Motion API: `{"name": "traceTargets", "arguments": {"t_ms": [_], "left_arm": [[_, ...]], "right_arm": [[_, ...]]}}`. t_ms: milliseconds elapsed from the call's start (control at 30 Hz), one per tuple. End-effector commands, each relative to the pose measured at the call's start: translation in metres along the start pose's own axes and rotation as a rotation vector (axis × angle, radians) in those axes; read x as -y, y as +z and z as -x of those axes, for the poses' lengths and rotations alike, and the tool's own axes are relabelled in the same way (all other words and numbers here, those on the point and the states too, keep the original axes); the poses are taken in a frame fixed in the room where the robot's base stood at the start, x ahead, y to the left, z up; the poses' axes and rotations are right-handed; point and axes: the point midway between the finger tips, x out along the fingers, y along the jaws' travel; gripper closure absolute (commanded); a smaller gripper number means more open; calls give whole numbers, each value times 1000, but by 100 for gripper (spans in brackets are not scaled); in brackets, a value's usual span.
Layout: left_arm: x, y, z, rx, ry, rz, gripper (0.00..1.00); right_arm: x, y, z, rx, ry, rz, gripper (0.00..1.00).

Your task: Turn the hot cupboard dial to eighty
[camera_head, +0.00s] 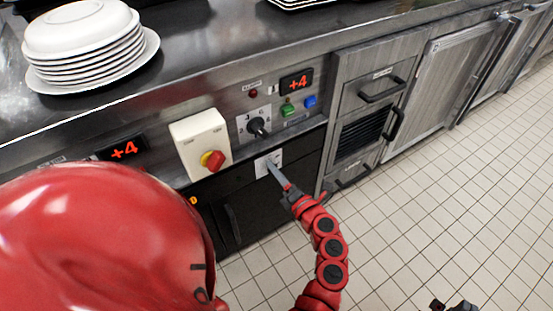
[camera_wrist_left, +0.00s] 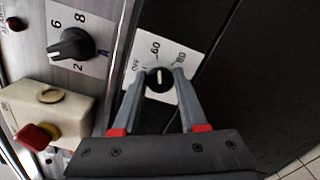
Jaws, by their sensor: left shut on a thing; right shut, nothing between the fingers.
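The hot cupboard dial (camera_wrist_left: 159,80) is a small black knob on a white plate (camera_wrist_left: 180,56) marked OFF, 60 and 80. The white line on the knob points roughly towards the 60 in the left wrist view. My left gripper (camera_wrist_left: 160,77) is shut on the knob, one finger on each side. In the head view my left gripper (camera_head: 270,165) reaches the white plate on the dark cupboard front, and its fingers hide the knob. My right gripper (camera_head: 455,306) shows only partly at the bottom edge, away from the counter, shut and empty.
Above is another black knob (camera_head: 257,127) with numbers. Beside it is a cream box with a red switch (camera_head: 213,160). Plates (camera_head: 90,50) are stacked on the counter. The tiled floor (camera_head: 430,210) is clear.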

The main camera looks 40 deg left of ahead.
Motion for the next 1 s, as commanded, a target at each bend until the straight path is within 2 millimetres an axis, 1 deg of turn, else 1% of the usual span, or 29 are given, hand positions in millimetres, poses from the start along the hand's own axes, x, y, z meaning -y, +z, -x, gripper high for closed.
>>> {"name": "traceTargets", "arguments": {"t_ms": [33, 600, 800, 1000], "left_arm": [[-4, 2, 0, 0, -1, -46, 100], [-2, 2, 0, 3, -2, -585, 100], [-1, 1, 0, 2, 0, -750, 100], [0, 0, 0, 2, 0, -875, 100]], "right_arm": [[0, -2, -10, 0, 0, 0, 100], [-3, -11, -64, 0, 0, 0, 100], [-4, -14, -81, 0, 0, 0, 100], [-5, -16, -92, 0, 0, 0, 100]]}}
